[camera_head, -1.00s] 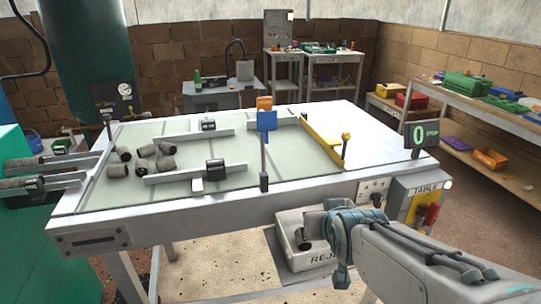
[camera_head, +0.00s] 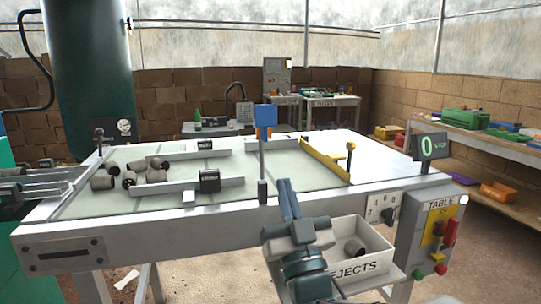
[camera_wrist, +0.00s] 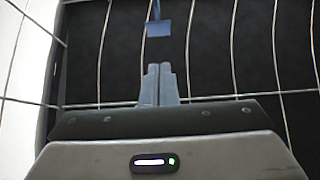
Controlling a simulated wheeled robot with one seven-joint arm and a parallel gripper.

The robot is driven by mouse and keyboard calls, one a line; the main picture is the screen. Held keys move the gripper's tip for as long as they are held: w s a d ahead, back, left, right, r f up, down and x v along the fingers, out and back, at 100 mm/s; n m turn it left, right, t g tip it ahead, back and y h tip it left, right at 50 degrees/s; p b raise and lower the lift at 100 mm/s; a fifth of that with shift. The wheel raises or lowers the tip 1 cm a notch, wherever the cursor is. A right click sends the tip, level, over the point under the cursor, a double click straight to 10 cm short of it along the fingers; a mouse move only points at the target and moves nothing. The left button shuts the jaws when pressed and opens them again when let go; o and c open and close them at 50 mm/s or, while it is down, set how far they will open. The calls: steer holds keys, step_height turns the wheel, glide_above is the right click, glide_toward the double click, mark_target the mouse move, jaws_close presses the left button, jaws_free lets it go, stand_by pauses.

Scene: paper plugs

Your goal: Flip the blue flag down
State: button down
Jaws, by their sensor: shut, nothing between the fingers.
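The blue flag (camera_head: 266,116) is a small square plate raised at the top of a thin post at the table's front edge. The post has a dark base (camera_head: 262,191). In the wrist view the blue flag (camera_wrist: 159,28) shows just beyond my fingertips, with a visible gap. My gripper (camera_head: 287,183) is in front of the table edge, below and slightly right of the flag in the head view. Its fingers point up and away. In the wrist view my gripper (camera_wrist: 159,68) has its two grey fingers together with nothing between them.
The table (camera_head: 110,232) holds several grey paper plugs (camera_head: 158,176) at left and guide rails. A yellow bar (camera_head: 325,160) lies at right. A rejects bin (camera_head: 375,262) with plugs stands right of my gripper. A control panel (camera_head: 436,225) and counter display (camera_head: 430,147) are farther right.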

mark_target(265, 127)
steer(key=shift+r, duration=0.15)
steer(key=p+x, duration=0.4)
steer(key=f+p+x, duration=0.1)
steer(key=p+x, duration=0.3)
steer(key=p, duration=0.1)
steer(key=w+p+x, duration=0.1)
steer(key=p+x, duration=0.3)
steer(key=shift+w+a+f, duration=0.1)
steer(key=shift+a+f, duration=0.05)
steer(key=shift+f, duration=0.15)
steer(key=shift+w+a+p, duration=0.15)
steer(key=shift+w+p, duration=0.2)
steer(key=shift+w, duration=0.15)
stand_by(0.4)
